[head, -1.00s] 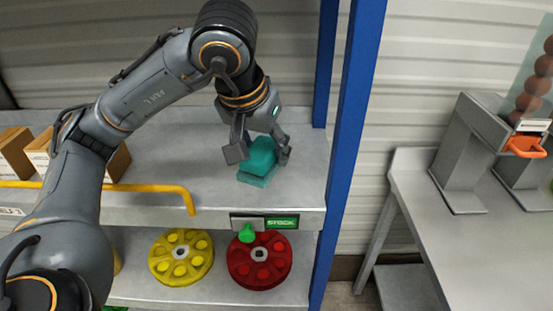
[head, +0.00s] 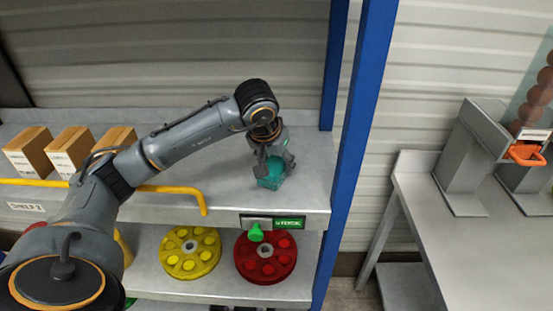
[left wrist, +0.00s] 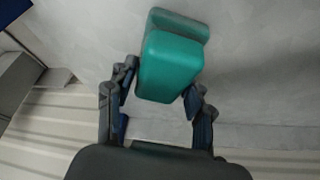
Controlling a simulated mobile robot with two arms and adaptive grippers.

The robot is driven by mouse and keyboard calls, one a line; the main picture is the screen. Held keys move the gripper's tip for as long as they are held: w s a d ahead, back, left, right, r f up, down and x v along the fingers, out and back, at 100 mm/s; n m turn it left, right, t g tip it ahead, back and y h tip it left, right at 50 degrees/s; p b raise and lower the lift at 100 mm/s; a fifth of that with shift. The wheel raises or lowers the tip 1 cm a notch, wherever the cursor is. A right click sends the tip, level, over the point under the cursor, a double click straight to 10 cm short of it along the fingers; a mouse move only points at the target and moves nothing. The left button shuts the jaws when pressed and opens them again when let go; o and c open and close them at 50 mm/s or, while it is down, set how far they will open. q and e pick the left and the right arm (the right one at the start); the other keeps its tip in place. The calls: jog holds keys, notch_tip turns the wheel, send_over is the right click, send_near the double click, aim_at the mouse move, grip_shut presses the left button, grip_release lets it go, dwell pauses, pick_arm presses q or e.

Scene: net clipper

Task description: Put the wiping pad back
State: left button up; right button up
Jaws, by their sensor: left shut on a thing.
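The teal wiping pad (head: 270,176) is at the right end of the upper shelf (head: 225,190), near the blue post. My left gripper (head: 272,168) reaches down over it and is shut on it. In the left wrist view, the pad (left wrist: 170,65) sits between the two fingertips of my left gripper (left wrist: 160,92). It shows a block-like part and a flatter part behind it. Whether its underside touches the shelf is hard to tell. My right gripper is not in view.
Several cardboard boxes (head: 72,150) stand at the left of the shelf, behind a yellow rail (head: 150,188). A blue post (head: 352,140) rises just right of the pad. Below are a yellow reel (head: 190,253) and a red reel (head: 266,257). A grey table (head: 470,230) stands at right.

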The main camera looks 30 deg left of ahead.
pick_arm(q)
jog(key=shift+f, duration=0.2)
jog(key=shift+s, duration=0.15)
jog(key=o, duration=1)
jog(key=shift+f, duration=0.1)
jog(key=b+v, duration=0.2)
jog(key=v, duration=1)
jog(key=shift+d, duration=0.1)
